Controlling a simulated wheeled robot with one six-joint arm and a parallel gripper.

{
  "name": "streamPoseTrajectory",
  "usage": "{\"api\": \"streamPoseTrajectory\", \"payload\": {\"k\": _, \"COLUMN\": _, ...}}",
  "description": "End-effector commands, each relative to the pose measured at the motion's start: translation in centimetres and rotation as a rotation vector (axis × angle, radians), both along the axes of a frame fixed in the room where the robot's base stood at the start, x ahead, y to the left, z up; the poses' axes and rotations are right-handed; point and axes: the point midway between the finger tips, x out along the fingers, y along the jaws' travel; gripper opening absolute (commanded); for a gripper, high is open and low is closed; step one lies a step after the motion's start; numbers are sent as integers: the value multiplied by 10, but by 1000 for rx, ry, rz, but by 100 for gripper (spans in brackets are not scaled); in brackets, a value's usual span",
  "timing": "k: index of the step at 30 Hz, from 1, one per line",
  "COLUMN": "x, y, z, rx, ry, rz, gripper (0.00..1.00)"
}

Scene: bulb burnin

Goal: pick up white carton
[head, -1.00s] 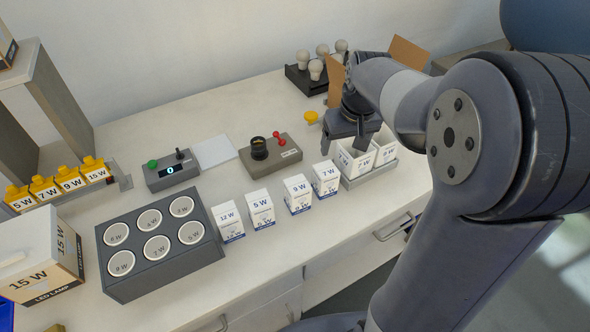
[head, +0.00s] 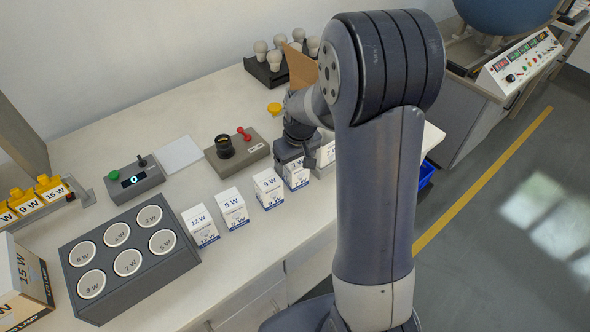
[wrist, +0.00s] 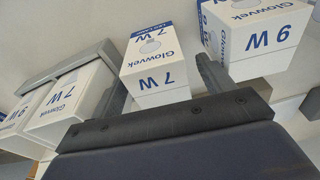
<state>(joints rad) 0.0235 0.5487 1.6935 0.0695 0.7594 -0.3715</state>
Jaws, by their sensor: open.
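In the wrist view my gripper (wrist: 162,78) is open, with one finger to each side of that 7 W carton (wrist: 152,65). I see no clear contact.
A lamp-testing socket box (head: 236,153), a control box (head: 135,181) and a six-hole block (head: 125,262) share the bench. The bench front edge is close to the cartons.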

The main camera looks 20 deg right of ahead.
Motion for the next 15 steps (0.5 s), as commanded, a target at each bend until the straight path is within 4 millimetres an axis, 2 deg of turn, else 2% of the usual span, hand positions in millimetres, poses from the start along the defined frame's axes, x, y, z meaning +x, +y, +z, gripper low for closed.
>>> {"api": "streamPoseTrajectory", "payload": {"k": 3, "x": 1, "y": 0, "z": -10, "rx": 0, "ry": 1, "rz": 0, "gripper": 76}}
{"api": "streamPoseTrajectory", "payload": {"k": 11, "x": 2, "y": 0, "z": -11, "rx": 0, "ry": -1, "rz": 0, "gripper": 76}}
{"api": "streamPoseTrajectory", "payload": {"k": 15, "x": 2, "y": 0, "z": -11, "rx": -1, "ry": -1, "rz": 0, "gripper": 64}}
